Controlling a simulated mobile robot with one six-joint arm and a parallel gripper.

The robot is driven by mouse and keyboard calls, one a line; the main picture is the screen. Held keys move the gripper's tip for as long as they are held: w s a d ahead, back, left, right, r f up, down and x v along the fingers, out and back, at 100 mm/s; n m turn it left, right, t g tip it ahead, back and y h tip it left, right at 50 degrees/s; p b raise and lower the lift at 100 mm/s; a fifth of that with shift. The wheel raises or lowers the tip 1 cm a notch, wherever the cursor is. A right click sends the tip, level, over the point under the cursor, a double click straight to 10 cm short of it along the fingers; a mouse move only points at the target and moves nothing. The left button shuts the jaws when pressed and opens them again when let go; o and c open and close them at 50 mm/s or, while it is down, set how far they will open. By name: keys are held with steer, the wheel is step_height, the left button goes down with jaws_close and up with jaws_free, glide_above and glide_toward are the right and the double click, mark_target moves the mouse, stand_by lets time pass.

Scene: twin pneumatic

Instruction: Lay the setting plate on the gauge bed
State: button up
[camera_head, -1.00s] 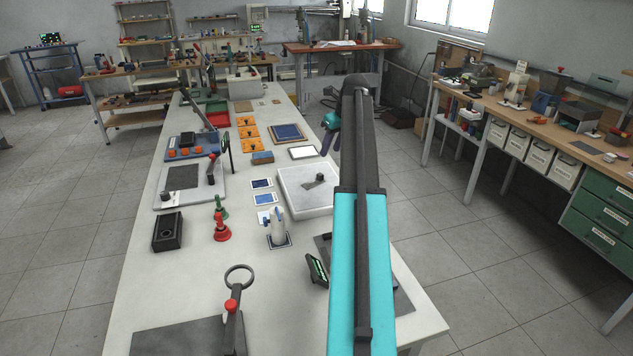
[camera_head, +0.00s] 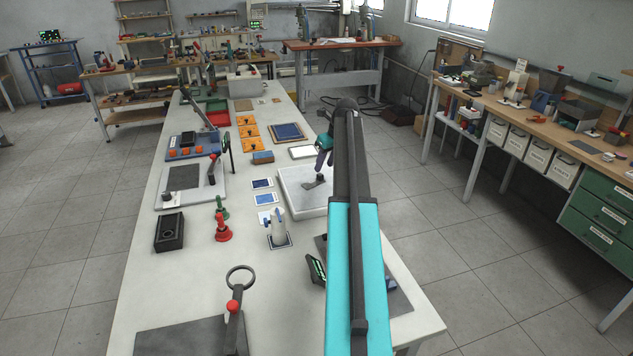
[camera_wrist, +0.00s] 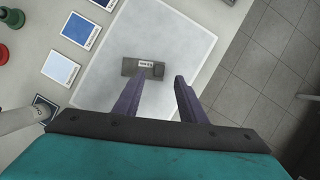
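A small dark plate with a pale label and a raised knob, which looks like the setting plate (camera_head: 312,185), lies on the pale slab (camera_head: 300,203). In the wrist view the plate (camera_wrist: 131,67) lies flat on the slab (camera_wrist: 190,40). My gripper (camera_head: 322,168) hangs over it. Nothing is held. The gauge bed is not clearly identifiable; a dark bed (camera_head: 395,302) beside a small green display (camera_head: 316,269) is partly hidden by my arm.
A grey base with a clamp (camera_head: 183,178) and a dark plate with a ring-topped lever (camera_head: 180,338) lie at left. Red (camera_head: 222,231) and green (camera_head: 221,210) handled pieces, a white device (camera_head: 277,232) and blue cards (camera_head: 263,199) stand close to the slab.

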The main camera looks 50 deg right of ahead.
mark_target(320, 174)
steer(key=shift+f, duration=0.15)
steer(key=shift+p+x, duration=1.3)
steer(key=shift+x, duration=1.2)
jaws_close()
steer(key=shift+r+b, duration=0.95)
steer(key=shift+r, duration=0.7)
steer(key=s+a+r+b, duration=0.1)
steer(key=s+a+b, duration=0.3)
steer(key=s+a, duration=0.6)
steer(key=shift+s+a+r, duration=0.35)
steer(key=shift+s+r, duration=0.05)
steer(key=shift+s, duration=0.6)
